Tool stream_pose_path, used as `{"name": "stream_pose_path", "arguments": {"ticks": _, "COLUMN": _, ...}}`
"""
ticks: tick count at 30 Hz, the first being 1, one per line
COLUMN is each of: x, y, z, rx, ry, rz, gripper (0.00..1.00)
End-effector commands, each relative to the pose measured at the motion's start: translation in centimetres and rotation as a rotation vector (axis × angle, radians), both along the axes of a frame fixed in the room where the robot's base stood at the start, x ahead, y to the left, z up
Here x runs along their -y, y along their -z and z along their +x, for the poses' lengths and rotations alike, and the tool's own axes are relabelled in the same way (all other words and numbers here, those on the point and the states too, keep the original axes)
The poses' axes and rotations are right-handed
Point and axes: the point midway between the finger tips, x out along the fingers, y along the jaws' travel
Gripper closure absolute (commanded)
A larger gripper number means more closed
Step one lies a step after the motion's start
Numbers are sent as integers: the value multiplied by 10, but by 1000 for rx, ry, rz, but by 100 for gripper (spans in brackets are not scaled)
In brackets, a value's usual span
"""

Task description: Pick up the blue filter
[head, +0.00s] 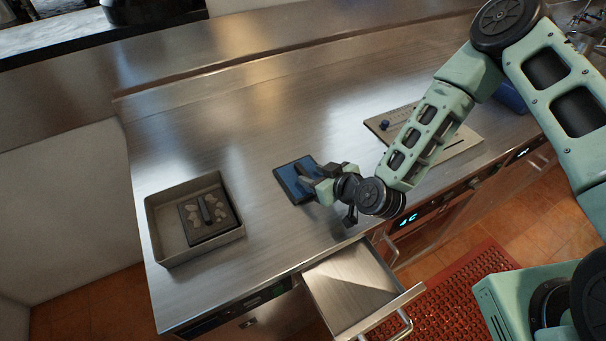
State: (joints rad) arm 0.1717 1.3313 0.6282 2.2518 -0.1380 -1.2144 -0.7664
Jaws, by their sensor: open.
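The blue filter (288,179) is a flat blue panel in a dark rectangular frame. It lies on the steel counter (230,130) near the middle of the head view. My gripper (308,180) is over its right part, with the fingers reaching across the blue surface. The gripper is open, and nothing is seen between the fingers. It covers part of the filter's right side. I cannot tell whether the fingers touch the filter.
A metal tray (151,222) holding a dark slab with a handle (207,211) stands at the left. A drawer (352,284) stands open below the front edge.

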Motion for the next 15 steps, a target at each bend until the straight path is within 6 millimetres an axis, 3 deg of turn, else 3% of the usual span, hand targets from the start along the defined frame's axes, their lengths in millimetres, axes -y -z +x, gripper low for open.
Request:
{"name": "stream_pose_path", "arguments": {"ticks": 6, "x": -16, "y": 9, "z": 20, "rx": 0, "ry": 2, "rz": 2, "gripper": 57}}
{"name": "stream_pose_path", "arguments": {"ticks": 15, "x": -20, "y": 16, "z": 26, "rx": 1, "ry": -1, "rz": 1, "gripper": 57}}
